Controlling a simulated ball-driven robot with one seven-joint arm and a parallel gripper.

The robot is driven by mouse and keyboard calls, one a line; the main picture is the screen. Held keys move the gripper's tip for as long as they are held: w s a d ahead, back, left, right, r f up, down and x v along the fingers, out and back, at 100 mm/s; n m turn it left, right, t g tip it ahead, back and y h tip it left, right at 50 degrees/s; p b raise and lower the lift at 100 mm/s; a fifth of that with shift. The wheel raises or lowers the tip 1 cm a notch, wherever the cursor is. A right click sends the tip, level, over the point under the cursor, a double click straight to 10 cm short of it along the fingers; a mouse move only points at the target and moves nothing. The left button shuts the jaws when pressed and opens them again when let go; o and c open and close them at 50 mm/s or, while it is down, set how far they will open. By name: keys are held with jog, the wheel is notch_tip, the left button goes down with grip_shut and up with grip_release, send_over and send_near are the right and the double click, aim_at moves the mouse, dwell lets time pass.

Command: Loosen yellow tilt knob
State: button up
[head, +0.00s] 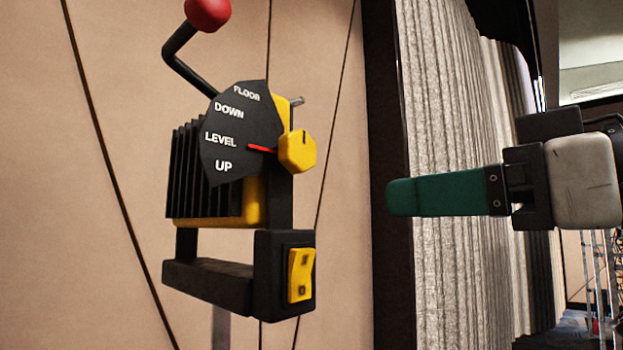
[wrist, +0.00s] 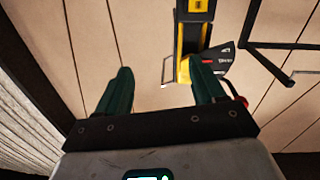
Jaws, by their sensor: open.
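The yellow tilt knob (head: 297,152) is a faceted yellow knob with a dark mark at its top. It sits on the right side of a black and yellow lamp-like device (head: 186,175), beside a dial plate (head: 236,135) marked FLOOR, DOWN, LEVEL, UP. A red pointer (head: 262,149) is at LEVEL. My gripper (head: 395,197) has green fingers and is to the right of the knob, lower and apart from it in the picture. In the wrist view my gripper (wrist: 164,74) is open and empty. The device (wrist: 190,40) shows ahead, partly behind the right finger; I cannot single out the knob there.
A black crank with a red ball (head: 208,12) rises above the dial. A yellow rocker switch (head: 300,275) is on the lower bracket. A tan panelled wall (head: 110,250) stands behind, and a grey pleated curtain (head: 440,100) hangs at right.

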jog(key=n+g, duration=0.1)
jog(key=n, duration=0.1)
send_near(304, 150)
jog(key=d, duration=0.1)
jog(key=shift+y, duration=0.4)
jog(key=p+x, duration=0.1)
jog(key=x, duration=0.2)
jog(key=p+x, duration=0.1)
jog(key=x, duration=0.2)
jog(key=p+x, duration=0.2)
jog(key=x, duration=0.2)
jog(key=shift+s+f, duration=0.2)
jog(key=shift+f, duration=0.05)
jog(key=shift+c, duration=0.2)
jog(key=c, duration=1)
